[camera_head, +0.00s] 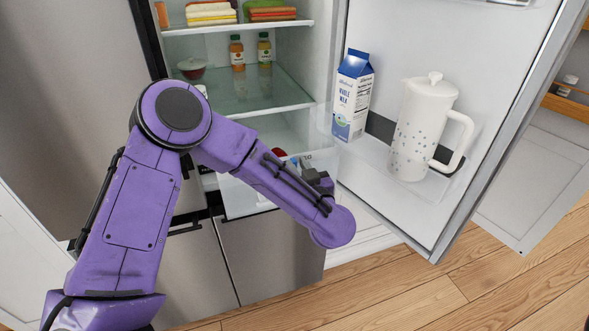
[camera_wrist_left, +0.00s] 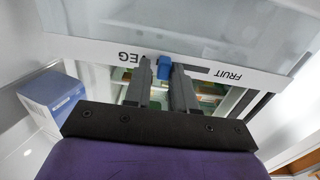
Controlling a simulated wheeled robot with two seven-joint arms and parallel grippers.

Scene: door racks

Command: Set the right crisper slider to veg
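In the left wrist view, the crisper front's pale label strip (camera_wrist_left: 100,52) shows a blue slider knob (camera_wrist_left: 164,67) in a dark slot. The word FRUIT appears upside down at right. The letters EG, from a partly hidden word, are at left. The knob is nearer the EG side, with bare slot towards FRUIT. My left gripper (camera_wrist_left: 162,72) is open, its fingertips on either side of the knob; the right-hand finger is very close, contact unclear. In the head view, the clear crisper drawer (camera_head: 244,199) is partly behind my left arm. My right gripper is out of view.
The open fridge door (camera_head: 464,205) stands at right, holding a milk carton (camera_head: 352,97) and a white pitcher (camera_head: 421,125). Shelves above hold two bottles (camera_head: 237,53), a bowl (camera_head: 192,69) and stacked food. Wooden floor lies below.

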